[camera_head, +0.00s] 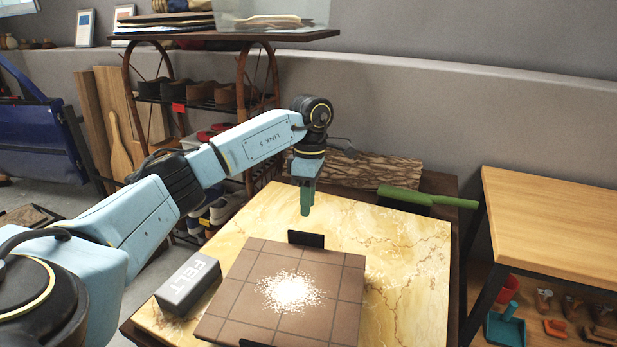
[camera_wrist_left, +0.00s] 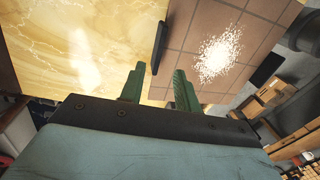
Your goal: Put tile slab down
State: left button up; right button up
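The tile slab (camera_head: 318,315) is a brown square of grid tiles with a patch of white grains in its middle. It lies flat at the front of the yellow marble-topped table (camera_head: 408,250); whether it touches the top is hard to tell. A black handle (camera_head: 306,238) stands at its far edge, and another is partly cut off at the near edge. My left gripper (camera_head: 306,208) points down above the far handle, apart from it. In the left wrist view its green fingers (camera_wrist_left: 158,88) are open, with the slab (camera_wrist_left: 200,25) and handle (camera_wrist_left: 160,48) beyond them. My right gripper is not in view.
A grey FELT block (camera_head: 188,283) sits left of the slab. A green-handled brush (camera_head: 428,197) and a log (camera_head: 365,170) lie behind the marble top. A wooden table (camera_head: 550,225) stands to the right, and a rack (camera_head: 200,95) behind my left arm.

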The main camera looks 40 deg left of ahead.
pick_arm(q)
jog(key=shift+w+a+r+p, duration=0.15)
jog(key=shift+r+p, duration=0.1)
jog(key=shift+r, duration=1)
jog(key=shift+w+r+p, duration=0.15)
jog(key=shift+r+p, duration=0.05)
jog(key=shift+r, duration=1)
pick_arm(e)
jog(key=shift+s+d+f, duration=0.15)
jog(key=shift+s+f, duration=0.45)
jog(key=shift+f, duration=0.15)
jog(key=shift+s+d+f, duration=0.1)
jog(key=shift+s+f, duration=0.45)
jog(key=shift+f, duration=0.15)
